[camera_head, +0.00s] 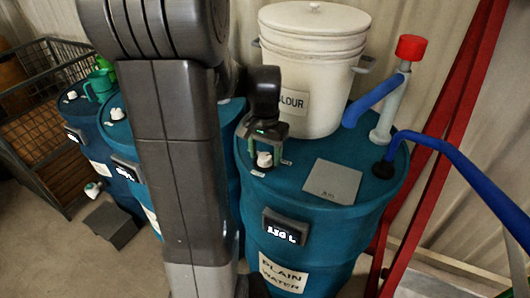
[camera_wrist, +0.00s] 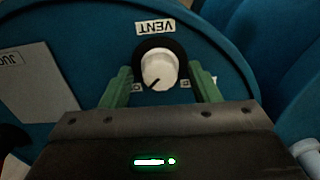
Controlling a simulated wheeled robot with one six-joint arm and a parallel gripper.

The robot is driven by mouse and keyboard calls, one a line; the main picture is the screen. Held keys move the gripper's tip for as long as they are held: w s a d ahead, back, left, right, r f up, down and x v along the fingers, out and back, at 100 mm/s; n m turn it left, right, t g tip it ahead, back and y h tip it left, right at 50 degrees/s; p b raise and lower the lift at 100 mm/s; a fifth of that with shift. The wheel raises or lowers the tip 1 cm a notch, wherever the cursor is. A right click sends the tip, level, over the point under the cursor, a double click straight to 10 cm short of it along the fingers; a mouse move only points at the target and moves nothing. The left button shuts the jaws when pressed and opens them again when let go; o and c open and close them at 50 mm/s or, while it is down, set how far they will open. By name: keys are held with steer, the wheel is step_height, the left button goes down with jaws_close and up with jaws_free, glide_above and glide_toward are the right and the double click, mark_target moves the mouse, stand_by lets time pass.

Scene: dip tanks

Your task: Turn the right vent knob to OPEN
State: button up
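The right vent knob (camera_wrist: 160,69) is white on a black round base, on top of the right blue drum (camera_head: 325,222). It also shows in the head view (camera_head: 264,159). In the wrist view a dark pointer line on it points to the lower left. A VENT label (camera_wrist: 155,27) lies beyond it. Small labels sit on both sides, partly hidden by the fingers and too small to read surely. My gripper (camera_wrist: 160,76) is open, with one green finger on each side of the knob and a visible gap to it.
A white lidded bucket (camera_head: 312,70) stands close behind my gripper. A grey plate (camera_head: 333,181) lies right of the knob in the head view. A pipe with a red cap (camera_head: 411,48) and blue hoses (camera_head: 440,146) stand at the right. Other blue drums (camera_head: 84,113) are at left.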

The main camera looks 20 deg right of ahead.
mark_target(265, 156)
step_height(265, 156, up, 14)
stand_by(0.6)
steer(key=shift+f, duration=0.2)
step_height(265, 156, down, 14)
steer(key=shift+r, duration=0.1)
stand_by(0.6)
steer(key=shift+r, duration=0.15)
